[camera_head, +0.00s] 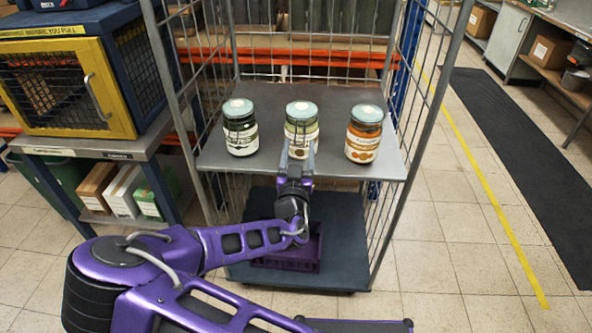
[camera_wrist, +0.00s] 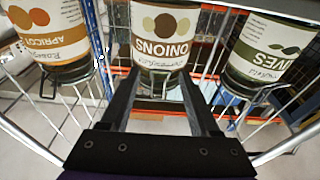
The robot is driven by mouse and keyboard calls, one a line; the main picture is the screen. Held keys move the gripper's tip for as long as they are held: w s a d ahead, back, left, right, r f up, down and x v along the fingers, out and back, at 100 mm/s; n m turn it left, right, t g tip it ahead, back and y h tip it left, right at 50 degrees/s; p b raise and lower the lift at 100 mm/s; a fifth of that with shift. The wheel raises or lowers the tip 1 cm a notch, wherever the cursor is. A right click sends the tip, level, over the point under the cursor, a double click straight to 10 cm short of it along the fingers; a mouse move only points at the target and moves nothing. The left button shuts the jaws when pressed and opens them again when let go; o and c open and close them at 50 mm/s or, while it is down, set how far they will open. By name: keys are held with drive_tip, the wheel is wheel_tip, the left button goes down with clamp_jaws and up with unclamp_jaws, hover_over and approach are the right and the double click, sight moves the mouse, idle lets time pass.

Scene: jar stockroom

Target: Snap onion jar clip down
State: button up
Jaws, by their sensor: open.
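The onion jar (camera_head: 301,113) stands upright in the middle of the cart shelf, with a pale teal lid. In the wrist view, which shows it upside down, its label reads ONIONS (camera_wrist: 162,40). My gripper (camera_head: 299,148) is in front of this jar, covering part of its front in the head view. In the wrist view my gripper (camera_wrist: 160,78) is open, its two dark fingers pointing toward the lid end of the jar, with nothing held.
An olive jar (camera_head: 240,128) stands left and an apricot jar (camera_head: 364,134) right on the grey shelf (camera_head: 270,169). Wire clips show on both in the wrist view. Mesh cart sides (camera_head: 409,90) flank the shelf. A purple crate (camera_head: 289,250) sits below.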

drive_tip(key=s+f, duration=0.3)
drive_tip(key=s, duration=1.3)
drive_tip(key=shift+s+a, duration=0.2)
drive_tip(key=shift+a, duration=0.1)
drive_tip(key=shift+a, duration=0.1)
